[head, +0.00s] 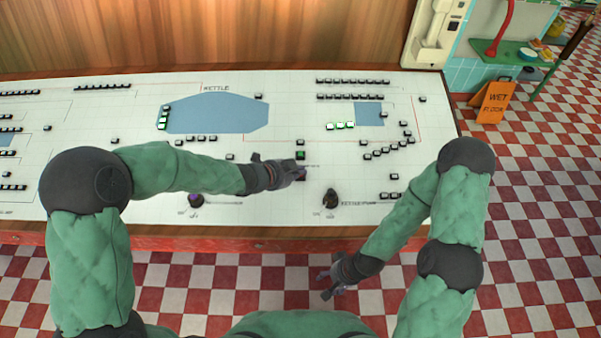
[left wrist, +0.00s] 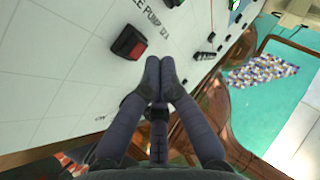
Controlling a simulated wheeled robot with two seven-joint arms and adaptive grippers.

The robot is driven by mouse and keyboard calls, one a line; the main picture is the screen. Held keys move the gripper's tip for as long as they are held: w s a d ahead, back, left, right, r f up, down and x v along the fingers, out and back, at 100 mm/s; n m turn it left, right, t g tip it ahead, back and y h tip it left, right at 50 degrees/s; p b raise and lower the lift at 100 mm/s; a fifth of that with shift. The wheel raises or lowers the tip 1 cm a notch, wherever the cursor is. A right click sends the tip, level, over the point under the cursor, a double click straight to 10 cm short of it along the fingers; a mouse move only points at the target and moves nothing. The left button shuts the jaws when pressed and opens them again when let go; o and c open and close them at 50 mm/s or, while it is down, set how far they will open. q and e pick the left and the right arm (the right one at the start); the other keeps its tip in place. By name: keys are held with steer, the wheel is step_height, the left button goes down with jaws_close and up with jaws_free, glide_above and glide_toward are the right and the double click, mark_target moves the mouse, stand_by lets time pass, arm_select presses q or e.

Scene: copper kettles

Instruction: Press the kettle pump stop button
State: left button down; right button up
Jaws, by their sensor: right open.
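A red button (left wrist: 128,42) in a black square housing sits on the white panel (left wrist: 60,60), beside lettering that reads in part "PUMP". In the head view the red button (head: 301,178) is small and partly covered by my left fingers. My left gripper (head: 302,171) reaches over the panel close to it. In the left wrist view the left fingertips (left wrist: 160,65) are together with nothing between them, to the right of and below the button, seemingly apart from it. My right gripper (head: 327,284) is open and empty in front of the panel's front edge.
A green button (head: 300,155) sits just behind the red one. A dark knob (head: 330,199) and a purple-topped knob (head: 196,200) are near the front edge. Several small black-and-white buttons cover the panel. An orange wet-floor sign (head: 493,102) stands at the right on the checkered floor.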

arm_select(q)
steer(key=r+p, duration=0.2)
steer(key=s+r+p, duration=0.1)
steer(key=r+p, duration=0.1)
steer(key=r, duration=0.1)
arm_select(e)
step_height(320, 180, up, 4)
steer(key=shift+f, duration=0.1)
arm_select(q)
steer(key=shift+f, duration=0.15)
arm_select(e)
steer(key=shift+o, duration=0.4)
stand_by(1.1)
